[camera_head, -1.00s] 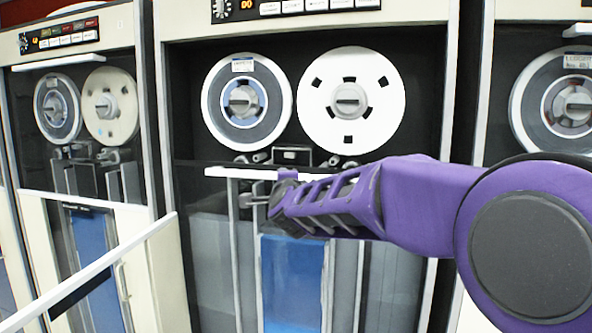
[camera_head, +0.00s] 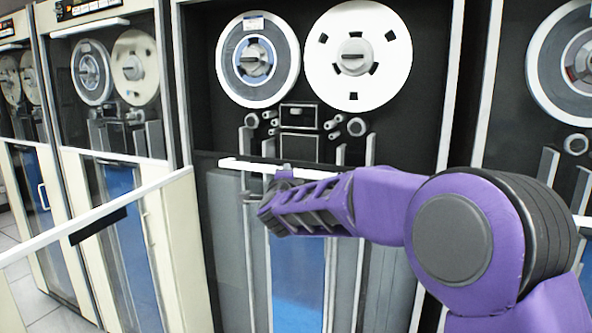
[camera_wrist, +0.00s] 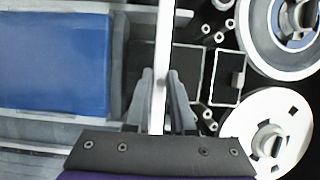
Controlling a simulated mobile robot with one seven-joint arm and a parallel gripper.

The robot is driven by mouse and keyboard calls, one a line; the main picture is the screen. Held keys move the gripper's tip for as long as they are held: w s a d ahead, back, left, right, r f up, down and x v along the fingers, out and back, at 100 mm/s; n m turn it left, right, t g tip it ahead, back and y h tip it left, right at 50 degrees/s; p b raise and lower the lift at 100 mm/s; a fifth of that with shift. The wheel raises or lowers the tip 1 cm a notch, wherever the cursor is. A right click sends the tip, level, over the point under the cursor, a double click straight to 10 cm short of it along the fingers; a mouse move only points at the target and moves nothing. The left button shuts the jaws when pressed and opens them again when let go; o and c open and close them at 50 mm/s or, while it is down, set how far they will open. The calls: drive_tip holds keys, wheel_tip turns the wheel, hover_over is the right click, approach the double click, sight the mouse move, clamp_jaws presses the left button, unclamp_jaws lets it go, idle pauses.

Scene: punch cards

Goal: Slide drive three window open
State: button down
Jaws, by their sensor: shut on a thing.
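The tape drive in front of me (camera_head: 452,110) has a glass window (camera_head: 226,225) with a white bar (camera_head: 236,163) along its top edge. The bar lies below the two reels and the tape deck parts, which show uncovered above it. My gripper (camera_head: 268,186) is at the bar, near its middle. In the wrist view the white bar (camera_wrist: 163,45) runs between the two grey fingers of my gripper (camera_wrist: 160,88), which is shut on it. My purple arm hides the right part of the bar. No drive number is readable.
A cream door with a white top edge (camera_head: 100,216) stands out at the left front. More tape drives (camera_head: 112,140) stand at the left. Another drive (camera_head: 575,70) is at the right, partly behind my arm. Grey floor (camera_head: 45,300) shows at lower left.

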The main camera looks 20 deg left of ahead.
drive_tip(key=shift+f, duration=0.5)
drive_tip(key=c, duration=0.8)
unclamp_jaws()
drive_tip(key=shift+o, duration=0.2)
drive_tip(key=b+v, duration=0.1)
drive_tip(key=v, duration=1.6)
drive_tip(key=shift+s, duration=0.2)
